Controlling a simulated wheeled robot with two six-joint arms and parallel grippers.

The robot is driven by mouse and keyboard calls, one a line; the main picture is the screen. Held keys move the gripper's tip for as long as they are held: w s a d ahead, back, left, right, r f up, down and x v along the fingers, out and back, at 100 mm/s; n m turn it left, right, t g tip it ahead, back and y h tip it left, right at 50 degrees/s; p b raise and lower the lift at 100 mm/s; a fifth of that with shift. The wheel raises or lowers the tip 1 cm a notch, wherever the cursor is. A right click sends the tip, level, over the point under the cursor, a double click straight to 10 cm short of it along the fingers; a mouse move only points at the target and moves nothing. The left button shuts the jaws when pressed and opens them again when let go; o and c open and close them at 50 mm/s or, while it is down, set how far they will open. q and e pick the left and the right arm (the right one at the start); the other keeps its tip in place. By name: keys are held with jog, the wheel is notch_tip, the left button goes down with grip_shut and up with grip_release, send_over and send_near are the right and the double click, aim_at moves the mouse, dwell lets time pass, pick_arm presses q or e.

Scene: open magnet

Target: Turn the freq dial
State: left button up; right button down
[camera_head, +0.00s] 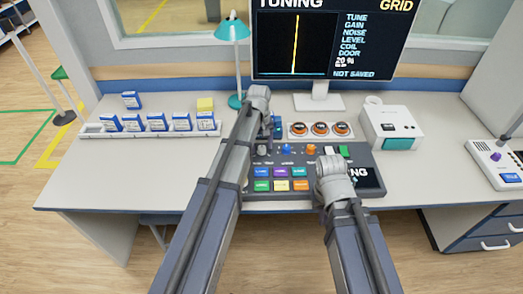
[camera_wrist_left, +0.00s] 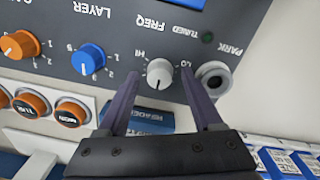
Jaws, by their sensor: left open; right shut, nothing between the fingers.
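The freq dial (camera_wrist_left: 160,73) is a light grey knob on the dark console (camera_wrist_left: 235,25), with HI and LO printed beside it. The left wrist view shows it upside down; the dial's pointer is too small to read surely. My left gripper (camera_wrist_left: 161,77) is open, its two dark fingers on either side of the dial. Contact cannot be told. In the head view the dial (camera_head: 262,150) shows beside my left arm, whose fingers are hidden. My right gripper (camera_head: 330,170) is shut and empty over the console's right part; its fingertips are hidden.
The blue layer knob (camera_wrist_left: 88,60) and an orange knob (camera_wrist_left: 20,45) are beside the dial, with a round park socket (camera_wrist_left: 212,80) on its other side. A blue labelled block (camera_wrist_left: 152,119) is close to the fingers. The monitor (camera_head: 335,40) reads TUNING and NOT SAVED.

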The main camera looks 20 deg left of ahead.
pick_arm(q)
grip_shut()
dwell(0.6)
